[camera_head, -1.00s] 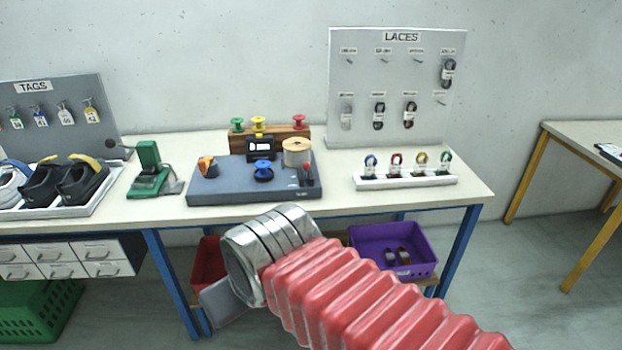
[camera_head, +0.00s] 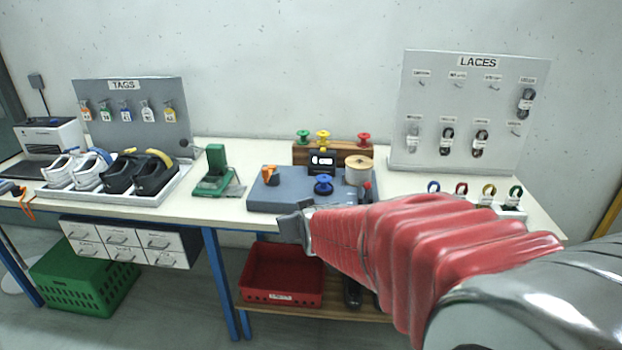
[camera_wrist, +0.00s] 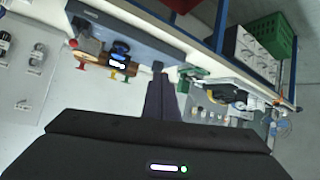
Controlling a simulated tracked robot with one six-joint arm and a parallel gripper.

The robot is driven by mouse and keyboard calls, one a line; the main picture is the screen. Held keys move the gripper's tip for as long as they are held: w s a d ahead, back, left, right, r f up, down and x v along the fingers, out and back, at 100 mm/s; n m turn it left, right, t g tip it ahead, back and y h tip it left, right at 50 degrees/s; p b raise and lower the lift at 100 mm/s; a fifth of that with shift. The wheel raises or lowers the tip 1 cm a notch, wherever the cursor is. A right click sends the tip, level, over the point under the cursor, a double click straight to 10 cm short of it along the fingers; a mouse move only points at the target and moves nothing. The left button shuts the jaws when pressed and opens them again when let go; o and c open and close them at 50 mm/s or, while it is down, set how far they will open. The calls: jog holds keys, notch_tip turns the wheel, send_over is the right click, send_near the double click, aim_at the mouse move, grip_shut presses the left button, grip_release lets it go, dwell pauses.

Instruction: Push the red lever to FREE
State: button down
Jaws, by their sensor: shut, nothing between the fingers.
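The red lever (camera_head: 367,187) stands at the right end of the grey winding unit (camera_head: 262,202) on the bench. Only its red knob and a bit of stem show in the head view; my red-sleeved arm passes in front and hides its base. Its position marks cannot be read. A small red knob (camera_wrist: 73,43) in the wrist view looks like the same lever, left of the fingers. My gripper (camera_head: 290,228) is shut and empty, at the bench's front edge before the unit, left of the lever. In the wrist view the closed fingers (camera_wrist: 159,70) point toward the bench edge.
The unit carries a blue spool (camera_head: 323,184), a cream spool (camera_head: 358,170), an orange part (camera_head: 270,175) and a small display (camera_head: 321,161). A green press (camera_head: 215,175) stands left. Lace rings (camera_head: 461,188) stand right. A red crate (camera_head: 281,275) sits below the bench.

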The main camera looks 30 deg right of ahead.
jog(key=w+d+f+m+t+h, duration=0.15)
jog(key=w+d+f, duration=0.25)
jog(key=d, duration=0.4)
jog(key=w+d+f+n+t+h, duration=0.1)
jog(key=w+d+f+t, duration=0.25)
jog(key=d, duration=0.35)
jog(key=s+d+f+m+t+h, duration=0.2)
jog(key=s+d+f+t+h, duration=0.2)
jog(key=s+d+f, duration=0.5)
jog(key=shift+d, duration=0.25)
jog(key=shift+m, duration=0.25)
send_near(366, 191)
jog(key=w+r, duration=0.1)
jog(key=w+d+r, duration=0.1)
jog(key=r, duration=0.1)
jog(key=w+r, duration=0.1)
jog(key=shift+d+r, duration=0.3)
jog(key=shift+r, duration=0.1)
